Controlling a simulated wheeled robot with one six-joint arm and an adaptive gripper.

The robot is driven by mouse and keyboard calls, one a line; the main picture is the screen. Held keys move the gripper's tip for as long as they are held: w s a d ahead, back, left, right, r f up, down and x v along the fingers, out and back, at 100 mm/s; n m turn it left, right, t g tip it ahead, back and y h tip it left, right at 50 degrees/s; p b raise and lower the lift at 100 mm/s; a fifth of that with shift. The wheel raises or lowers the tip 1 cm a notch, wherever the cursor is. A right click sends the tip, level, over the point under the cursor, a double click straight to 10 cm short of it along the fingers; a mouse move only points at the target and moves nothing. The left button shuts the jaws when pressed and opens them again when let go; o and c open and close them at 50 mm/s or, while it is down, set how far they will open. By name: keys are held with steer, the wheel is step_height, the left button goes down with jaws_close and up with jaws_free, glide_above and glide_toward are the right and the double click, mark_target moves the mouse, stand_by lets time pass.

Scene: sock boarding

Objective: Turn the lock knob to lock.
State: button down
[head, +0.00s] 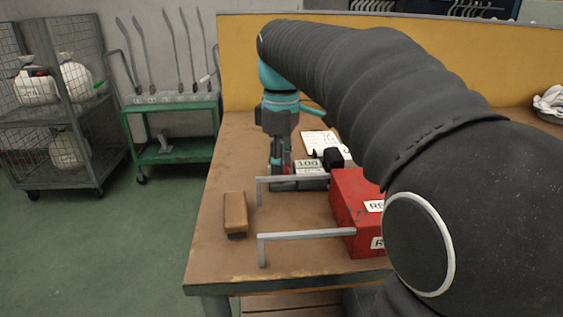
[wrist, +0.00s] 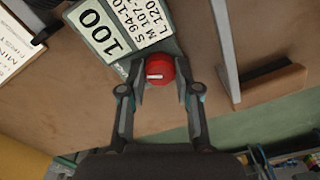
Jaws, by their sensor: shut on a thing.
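The lock knob (wrist: 161,69) is a round red knob with a white bar mark. In the wrist view it sits between the fingertips of my gripper (wrist: 160,80), one finger on each side, and the mark lies roughly level in the picture. My gripper is shut on the knob. In the head view my gripper (head: 280,168) points down at the table beside the sign marked 100 (head: 308,168), and the knob is mostly hidden by the fingers. The sign (wrist: 100,28) also shows just above the knob in the wrist view, with size lines on it.
A red box (head: 345,205) with two grey bent bars (head: 300,236) stands on the table (head: 225,265) in front of my gripper. A brown block (head: 235,212) lies to the left. A paper sheet (head: 318,141) lies behind. The table's left front area is clear.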

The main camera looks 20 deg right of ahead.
steer(key=shift+m, duration=0.6)
steer(key=c, duration=0.8)
jaws_free()
steer(key=shift+n, duration=0.3)
